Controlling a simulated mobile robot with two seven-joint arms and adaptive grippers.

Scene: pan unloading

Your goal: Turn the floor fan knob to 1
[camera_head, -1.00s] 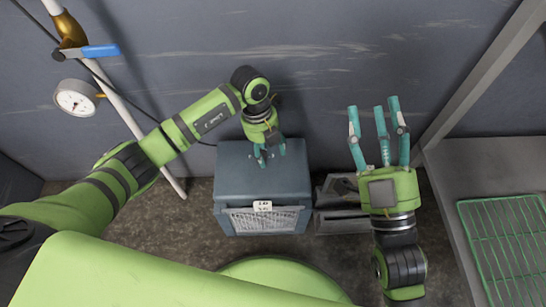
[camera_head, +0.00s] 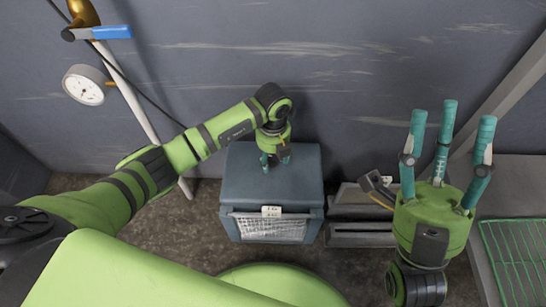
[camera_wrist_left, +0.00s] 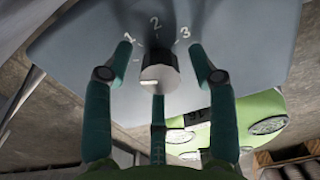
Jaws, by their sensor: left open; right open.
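The floor fan (camera_head: 247,180) is a blue-grey box with a grille front, standing on the floor by the wall. My left gripper (camera_head: 276,160) points down at its top. In the left wrist view, the fan's top (camera_wrist_left: 85,35) carries a short round knob (camera_wrist_left: 160,70) with the white numbers 1, 2 and 3 around it. My left gripper's open fingers (camera_wrist_left: 161,49) stand on both sides of the knob, with gaps visible. My right gripper (camera_head: 450,115) is open and empty, fingers pointing up in the picture.
A grey metal object (camera_head: 360,232) stands on the floor right of the fan. A bench (camera_head: 487,262) with a green wire rack (camera_head: 515,262) is at the right. A pipe with a pressure gauge (camera_head: 86,85) and blue-handled valve (camera_head: 105,33) stands at the left.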

